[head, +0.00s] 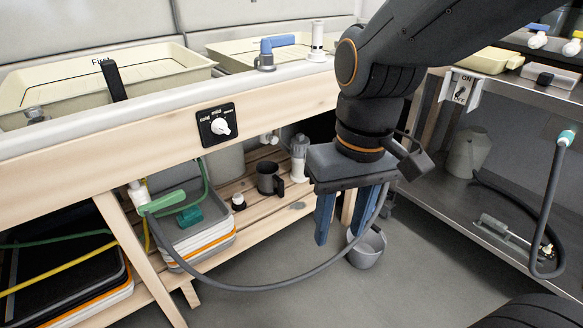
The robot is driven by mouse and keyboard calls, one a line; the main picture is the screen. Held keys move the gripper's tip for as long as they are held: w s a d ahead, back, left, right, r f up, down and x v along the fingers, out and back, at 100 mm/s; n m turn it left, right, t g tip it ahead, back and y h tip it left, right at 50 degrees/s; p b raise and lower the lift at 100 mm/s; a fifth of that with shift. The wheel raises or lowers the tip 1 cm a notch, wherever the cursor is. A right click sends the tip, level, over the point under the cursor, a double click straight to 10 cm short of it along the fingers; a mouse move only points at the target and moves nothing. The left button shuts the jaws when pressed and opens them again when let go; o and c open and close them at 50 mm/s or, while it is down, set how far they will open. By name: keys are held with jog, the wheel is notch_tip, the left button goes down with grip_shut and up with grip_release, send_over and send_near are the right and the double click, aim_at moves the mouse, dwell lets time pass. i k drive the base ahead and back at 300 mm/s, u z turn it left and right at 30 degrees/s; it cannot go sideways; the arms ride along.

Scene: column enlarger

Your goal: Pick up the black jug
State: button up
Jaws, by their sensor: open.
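The black jug (268,180) stands upright on the wooden slatted shelf under the sink bench, in the middle of the head view. Its handle shows on its right side. My gripper (336,238) hangs to the right of the jug and nearer to me, its two blue fingers pointing down. The gripper is open, and nothing shows between the fingers. The jug and the gripper are apart.
A white bottle (299,160) stands right of the jug, and a small dark bottle (238,202) left of it. A grey hose (270,287) loops in front of the shelf. A grey bucket (367,250) stands on the floor behind the gripper. Stacked trays (200,243) sit left.

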aim_at(270, 183)
jog(key=z, duration=2)
jog(key=i, duration=0.6)
jog(key=u, duration=3.6)
